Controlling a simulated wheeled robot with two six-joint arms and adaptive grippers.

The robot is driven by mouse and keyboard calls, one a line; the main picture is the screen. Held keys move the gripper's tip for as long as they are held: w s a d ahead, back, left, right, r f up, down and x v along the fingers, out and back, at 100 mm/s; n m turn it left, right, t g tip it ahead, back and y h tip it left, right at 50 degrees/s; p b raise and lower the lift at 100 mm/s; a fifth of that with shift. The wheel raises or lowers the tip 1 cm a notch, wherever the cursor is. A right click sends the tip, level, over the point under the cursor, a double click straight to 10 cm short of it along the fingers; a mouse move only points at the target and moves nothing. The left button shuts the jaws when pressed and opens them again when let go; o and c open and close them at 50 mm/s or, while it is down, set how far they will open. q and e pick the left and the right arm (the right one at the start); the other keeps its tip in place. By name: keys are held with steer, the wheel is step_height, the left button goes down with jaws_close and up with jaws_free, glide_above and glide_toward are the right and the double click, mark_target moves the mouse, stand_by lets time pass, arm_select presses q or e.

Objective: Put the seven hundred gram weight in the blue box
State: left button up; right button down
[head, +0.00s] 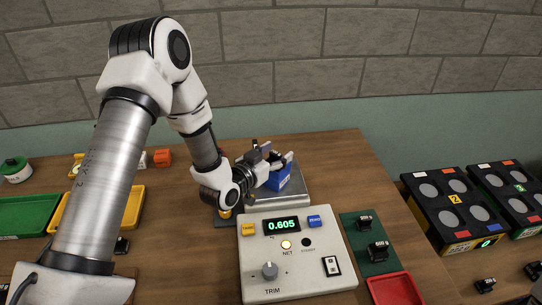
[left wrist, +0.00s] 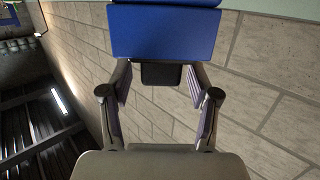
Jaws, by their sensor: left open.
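The blue box (head: 281,180) sits on the grey weighing plate (head: 318,172) at the centre, partly hidden by my left gripper. It also shows in the left wrist view (left wrist: 163,32), beyond the fingertips. My left gripper (head: 276,160) is at the box, its fingers apart in the left wrist view (left wrist: 160,90). A dark block (left wrist: 161,74) shows between the fingertips, just below the box in that picture; I cannot tell whether it is a weight. Two black weights, one farther (head: 364,223) and one nearer (head: 378,251), stand on a green mat; their labels are too small to read surely.
The white scale console (head: 292,255) reads 0.605. A red tray (head: 396,290) lies to its right, green (head: 28,212) and yellow (head: 130,208) trays to the left. Black stands with round pads (head: 450,208) are at the right. Bare wood lies right of the plate.

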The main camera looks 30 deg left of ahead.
arm_select(q)
steer(key=shift+s+a+b, duration=0.1)
steer(key=shift+s+b, duration=0.2)
steer(key=shift+s, duration=0.1)
steer(key=p+v, duration=0.1)
steer(key=v, duration=1)
steer(key=shift+s, duration=0.15)
steer(key=shift+r, duration=0.1)
